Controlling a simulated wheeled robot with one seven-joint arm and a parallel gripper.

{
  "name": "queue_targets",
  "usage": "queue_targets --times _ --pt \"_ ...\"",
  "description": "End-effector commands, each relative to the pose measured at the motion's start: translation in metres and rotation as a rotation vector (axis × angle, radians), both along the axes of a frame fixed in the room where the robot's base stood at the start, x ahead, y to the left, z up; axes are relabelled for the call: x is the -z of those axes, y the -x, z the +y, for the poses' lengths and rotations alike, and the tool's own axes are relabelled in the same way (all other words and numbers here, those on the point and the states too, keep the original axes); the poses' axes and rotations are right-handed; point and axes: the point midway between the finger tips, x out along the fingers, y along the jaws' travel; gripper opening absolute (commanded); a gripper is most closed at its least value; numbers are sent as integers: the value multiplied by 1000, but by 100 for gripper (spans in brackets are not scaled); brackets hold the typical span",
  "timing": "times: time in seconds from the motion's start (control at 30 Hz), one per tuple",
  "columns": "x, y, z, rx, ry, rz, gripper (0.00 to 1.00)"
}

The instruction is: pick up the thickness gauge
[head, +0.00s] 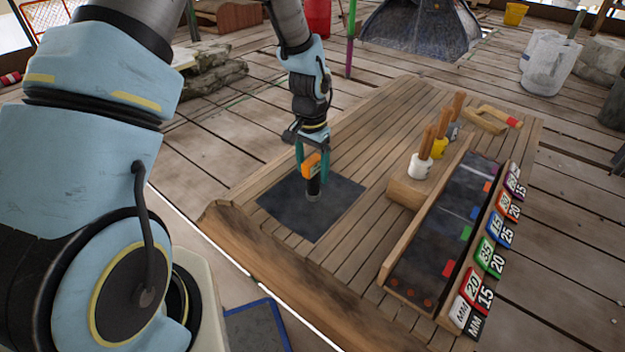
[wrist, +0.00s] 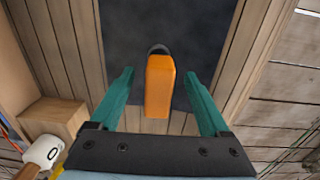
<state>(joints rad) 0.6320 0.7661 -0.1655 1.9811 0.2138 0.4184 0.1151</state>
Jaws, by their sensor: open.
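The thickness gauge, an orange body with a dark rounded end, stands on the dark mat in the head view (head: 311,166). In the wrist view the gauge (wrist: 160,85) lies between the two teal fingers. My gripper (head: 308,165) is open around the gauge, and it also shows in the wrist view (wrist: 162,90) with a gap on each side of the orange body. The dark mat (head: 335,213) lies on the slatted wooden table (head: 240,190). The fingers partly hide the gauge in the head view.
Right of the mat, a wooden block (head: 403,192) holds several wooden-handled tools. Beside it is a long dark tray (head: 416,268) with coloured number tags (head: 489,256) along its right side. A wooden-handled item (head: 486,120) lies at the back. Slats left of the block are bare.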

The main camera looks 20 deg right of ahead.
Motion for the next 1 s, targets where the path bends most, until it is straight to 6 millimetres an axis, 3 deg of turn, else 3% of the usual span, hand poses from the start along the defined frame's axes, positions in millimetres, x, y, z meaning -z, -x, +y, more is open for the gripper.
queue_targets --times 0.2,0.47,1.0 --pt "35 3 0 1 -1 2 80" --pt "38 3 0 1 0 0 80" --pt "38 3 0 0 0 0 20"
